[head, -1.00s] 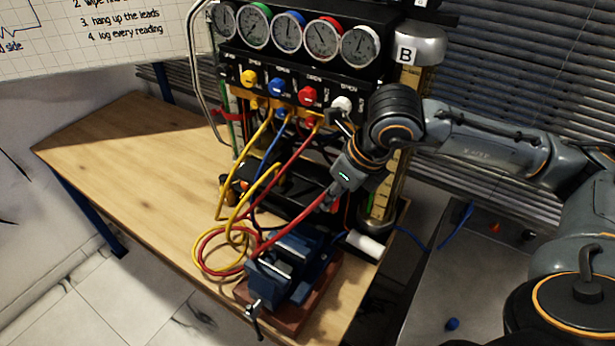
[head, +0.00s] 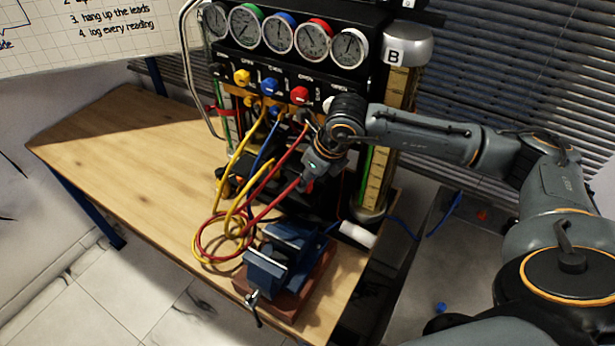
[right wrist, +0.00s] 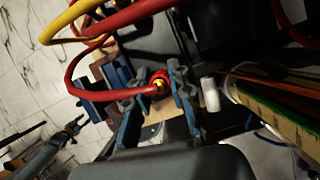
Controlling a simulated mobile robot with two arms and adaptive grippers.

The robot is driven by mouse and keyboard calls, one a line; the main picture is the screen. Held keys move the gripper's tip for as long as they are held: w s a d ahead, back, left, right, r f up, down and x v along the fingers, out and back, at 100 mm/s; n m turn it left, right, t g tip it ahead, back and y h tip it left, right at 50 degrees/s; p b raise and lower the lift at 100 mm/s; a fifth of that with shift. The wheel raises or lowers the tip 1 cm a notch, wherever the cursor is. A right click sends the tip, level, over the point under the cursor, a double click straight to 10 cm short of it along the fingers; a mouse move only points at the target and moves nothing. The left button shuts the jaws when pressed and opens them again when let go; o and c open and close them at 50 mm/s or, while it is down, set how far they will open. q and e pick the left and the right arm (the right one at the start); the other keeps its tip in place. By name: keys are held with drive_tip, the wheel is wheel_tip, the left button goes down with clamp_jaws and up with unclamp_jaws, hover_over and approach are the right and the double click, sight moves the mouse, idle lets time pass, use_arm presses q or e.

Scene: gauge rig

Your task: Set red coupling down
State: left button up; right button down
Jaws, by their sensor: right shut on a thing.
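My right gripper (head: 306,184) is in front of the gauge rig, above and behind the blue vise. It is shut on the red coupling (right wrist: 160,83), which shows between the fingers in the right wrist view as a red end with a yellowish centre. In the head view the coupling is mostly hidden by the gripper. The red hose (head: 272,207) runs from it down left to loops on the wooden bench. The held coupling appears clear of the bench.
The blue vise (head: 284,256) on its red-brown base stands close below my gripper. Yellow hoses (head: 236,150) and a blue hose hang from the rig's ports (head: 269,87). A white cylinder (head: 357,235) lies near the bench's right edge. The bench's left part (head: 120,150) is clear.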

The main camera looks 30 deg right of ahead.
drive_tip(key=shift+f, duration=0.2)
drive_tip(key=c, duration=1.2)
unclamp_jaws()
drive_tip(key=shift+r, duration=0.1)
drive_tip(key=shift+r+p, duration=0.35)
drive_tip(key=shift+r, duration=0.15)
drive_tip(key=p+v, duration=0.3)
drive_tip(key=v, duration=0.8)
drive_tip(key=shift+s+r, duration=0.1)
drive_tip(key=shift+s, duration=0.1)
